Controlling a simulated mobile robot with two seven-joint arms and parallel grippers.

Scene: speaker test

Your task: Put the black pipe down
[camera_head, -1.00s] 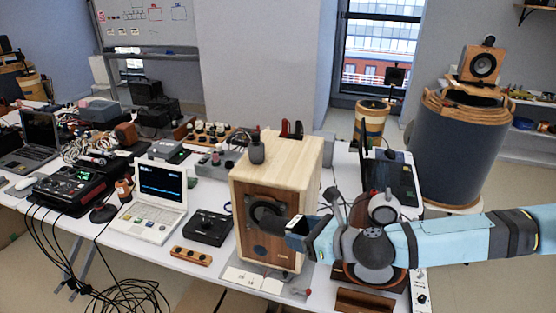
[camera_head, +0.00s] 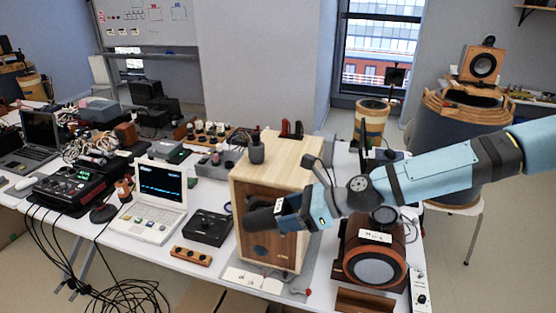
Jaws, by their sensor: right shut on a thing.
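My right gripper (camera_head: 288,207) reaches in from the right and is shut on the black pipe (camera_head: 261,219). The pipe is a short dark cylinder, held in front of the wooden speaker box (camera_head: 287,243). Its near end points to the left. The pipe and gripper cover much of the box's front, so the opening behind them is mostly hidden. I cannot tell the exact gap between pipe and box. My left gripper is not in view.
A small dark cup-like object (camera_head: 257,152) stands on the box. A black device (camera_head: 207,227), a white laptop (camera_head: 156,203) and a wooden strip (camera_head: 191,256) lie to the left. A round brown speaker (camera_head: 375,266) stands at the right. A pale board (camera_head: 253,279) lies in front.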

